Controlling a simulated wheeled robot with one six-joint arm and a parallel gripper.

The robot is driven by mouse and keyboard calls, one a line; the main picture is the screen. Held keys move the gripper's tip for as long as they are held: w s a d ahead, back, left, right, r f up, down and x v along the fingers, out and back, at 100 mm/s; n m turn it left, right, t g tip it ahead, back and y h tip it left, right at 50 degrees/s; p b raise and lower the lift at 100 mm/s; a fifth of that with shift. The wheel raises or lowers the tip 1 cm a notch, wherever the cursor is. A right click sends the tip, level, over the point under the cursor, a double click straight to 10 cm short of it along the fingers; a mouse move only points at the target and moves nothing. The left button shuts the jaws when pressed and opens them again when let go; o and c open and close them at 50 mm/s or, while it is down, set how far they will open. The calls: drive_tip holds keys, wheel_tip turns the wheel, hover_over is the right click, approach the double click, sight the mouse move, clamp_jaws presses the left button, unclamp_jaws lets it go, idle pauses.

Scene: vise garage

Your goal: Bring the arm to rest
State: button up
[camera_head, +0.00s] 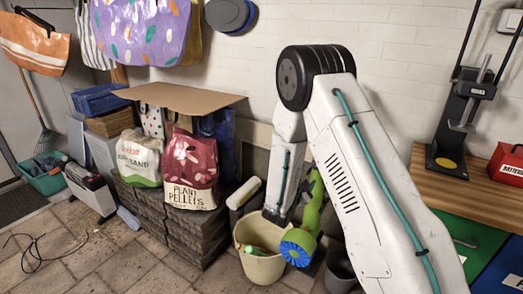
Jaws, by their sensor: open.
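My white arm rises from the lower right to a black elbow joint and bends down over the bucket area. A teal cable runs along it. Its lower end is dark and hangs just above and behind the cream bucket (263,264). My gripper's fingers cannot be made out in this view. A green part with a blue ribbed disc (297,248) shows beside the lower end of the arm, at the bucket's right rim. I cannot tell whether it touches the arm.
Stacked pavers (190,235) bear a plant pellets bag (190,170) and a sand bag (139,160) on the left. A wooden bench (465,195) with a black stand (462,110) and a red box (508,165) is on the right. The tiled floor at front left is mostly clear.

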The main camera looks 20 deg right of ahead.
drive_tip(key=s+d+r+m+g, duration=0.1)
drive_tip(key=s+r+m+g, duration=0.45)
drive_tip(key=s+m, duration=0.8)
drive_tip(key=s+d+r+m+g, duration=0.25)
drive_tip(key=s+m+g, duration=0.6)
drive_tip(key=m, duration=0.95)
drive_tip(key=s+a+r+m+t+y, duration=0.4)
drive_tip(key=s+a+r+m+y, duration=1)
drive_tip(key=m, duration=0.7)
drive_tip(key=shift+s+a+r, duration=0.9)
drive_tip(key=shift+s+a, duration=1)
drive_tip(key=shift+a, duration=0.3)
